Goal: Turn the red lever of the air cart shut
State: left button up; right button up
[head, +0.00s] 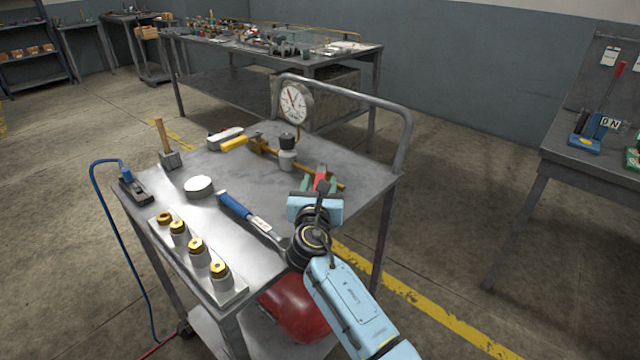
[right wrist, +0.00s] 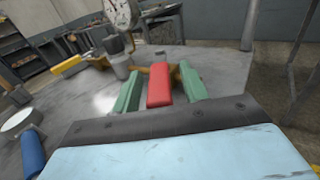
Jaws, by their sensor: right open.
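The red lever (head: 321,178) sits on the right part of the air cart (head: 345,160), at the end of a brass pipe (head: 312,174). My right gripper (head: 320,184) is over the lever, its green fingers open on either side of it. In the right wrist view the red lever (right wrist: 159,86) lies between the two fingers (right wrist: 160,88), with a narrow gap showing on each side. The lever's pivot is mostly hidden. My left gripper is not in view.
A pressure gauge (head: 296,104) and grey regulator (head: 287,158) stand behind the lever. A blue-handled tool (head: 236,206), a white round tin (head: 199,187) and a block of brass fittings (head: 197,258) lie to the left. The cart's handrail (head: 408,130) rises behind and right.

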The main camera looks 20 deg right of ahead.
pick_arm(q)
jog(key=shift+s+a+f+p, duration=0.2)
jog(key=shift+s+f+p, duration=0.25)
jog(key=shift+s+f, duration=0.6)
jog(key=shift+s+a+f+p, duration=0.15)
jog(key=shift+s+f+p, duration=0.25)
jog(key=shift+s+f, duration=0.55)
pick_arm(e)
jog(key=shift+v, duration=3.6)
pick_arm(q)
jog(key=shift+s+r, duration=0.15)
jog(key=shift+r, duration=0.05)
